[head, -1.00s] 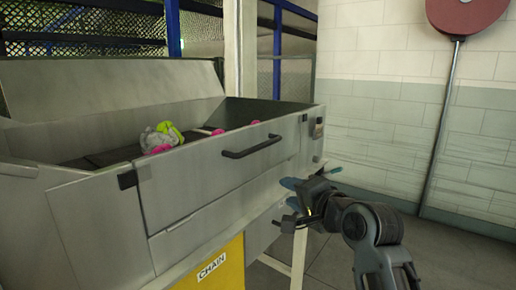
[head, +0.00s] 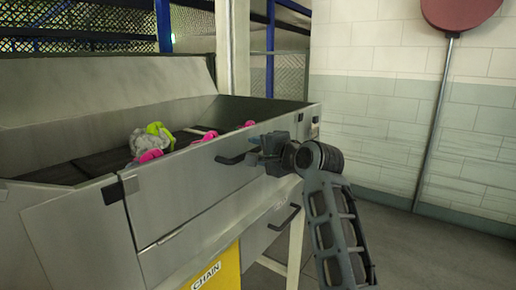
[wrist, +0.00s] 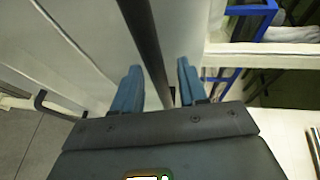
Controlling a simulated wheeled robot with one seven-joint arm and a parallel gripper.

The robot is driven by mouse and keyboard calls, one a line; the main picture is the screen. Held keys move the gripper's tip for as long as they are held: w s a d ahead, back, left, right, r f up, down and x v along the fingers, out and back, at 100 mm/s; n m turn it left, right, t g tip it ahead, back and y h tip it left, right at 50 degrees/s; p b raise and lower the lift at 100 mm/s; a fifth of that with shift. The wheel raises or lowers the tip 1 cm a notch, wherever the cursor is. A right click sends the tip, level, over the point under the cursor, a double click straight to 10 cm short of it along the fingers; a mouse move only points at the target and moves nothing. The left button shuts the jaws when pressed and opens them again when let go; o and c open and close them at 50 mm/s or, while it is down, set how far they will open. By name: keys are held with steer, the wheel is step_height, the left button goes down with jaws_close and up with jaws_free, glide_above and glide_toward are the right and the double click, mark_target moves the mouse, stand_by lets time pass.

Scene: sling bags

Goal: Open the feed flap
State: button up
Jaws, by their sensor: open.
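The feed flap appears to be the grey metal front panel (head: 195,180) of the hopper, with a black bar handle (head: 232,159) near its top edge. My gripper (head: 258,150) is at the right part of this handle and hides some of it. In the wrist view my gripper (wrist: 160,85) has its two blue fingers apart. A dark bar (wrist: 143,40), which looks like the handle, runs between them. I cannot tell whether either finger touches it. The panel looks closed.
Crumpled white, pink and yellow-green items (head: 152,138) lie in the hopper. A lower black handle (head: 284,217) sits on the panel below. A yellow CHAIN panel (head: 215,270) is underneath.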

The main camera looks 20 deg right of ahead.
steer(key=shift+w, duration=0.2)
jaws_close()
stand_by(0.3)
steer(key=shift+f, duration=0.1)
